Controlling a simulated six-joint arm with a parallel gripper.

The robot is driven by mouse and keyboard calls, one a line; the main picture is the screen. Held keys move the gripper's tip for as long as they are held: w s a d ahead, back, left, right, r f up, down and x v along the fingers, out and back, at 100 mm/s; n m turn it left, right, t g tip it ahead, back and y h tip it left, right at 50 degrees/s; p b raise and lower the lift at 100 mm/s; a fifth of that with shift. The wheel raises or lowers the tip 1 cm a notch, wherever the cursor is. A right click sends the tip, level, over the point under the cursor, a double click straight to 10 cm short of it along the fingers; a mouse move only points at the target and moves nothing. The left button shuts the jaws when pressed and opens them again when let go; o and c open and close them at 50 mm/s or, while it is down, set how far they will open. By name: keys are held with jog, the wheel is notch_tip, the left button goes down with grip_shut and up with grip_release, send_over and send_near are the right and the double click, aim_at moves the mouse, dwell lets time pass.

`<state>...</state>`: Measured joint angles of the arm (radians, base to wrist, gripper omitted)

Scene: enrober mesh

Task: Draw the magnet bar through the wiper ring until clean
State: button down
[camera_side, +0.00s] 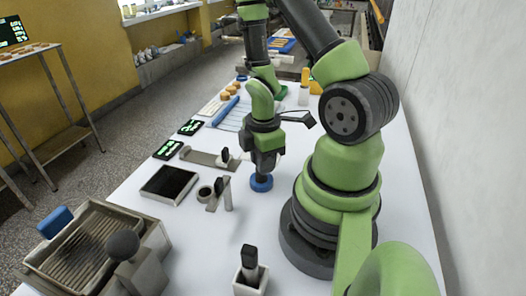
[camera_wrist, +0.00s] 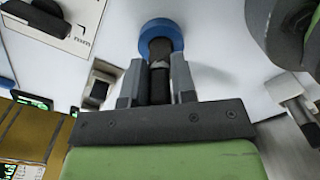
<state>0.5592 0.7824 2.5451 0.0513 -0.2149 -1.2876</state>
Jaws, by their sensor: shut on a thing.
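My gripper (camera_side: 265,160) points down above the white table. It is shut on a dark, bar-like piece with a round blue end (camera_side: 261,183). In the wrist view my gripper (camera_wrist: 158,82) grips its dark shaft, and the blue rim (camera_wrist: 160,35) surrounds the shaft's far end. I cannot tell whether this piece is the magnet bar. A small grey ring (camera_side: 205,193), which looks like the wiper ring, sits left of the gripper, beside a metal post (camera_side: 228,196) and a black-topped piece. No bar shows through this ring.
A dark square tray (camera_side: 147,192) lies left of the ring. A ribbed metal tray (camera_side: 62,268) with a blue block stands at the front left. A white holder (camera_side: 238,287) with a black handle stands at the front. Green-lit displays (camera_side: 167,150) line the left edge.

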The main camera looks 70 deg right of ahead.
jog(key=shift+f, duration=1.6)
jog(key=shift+r, duration=5.65)
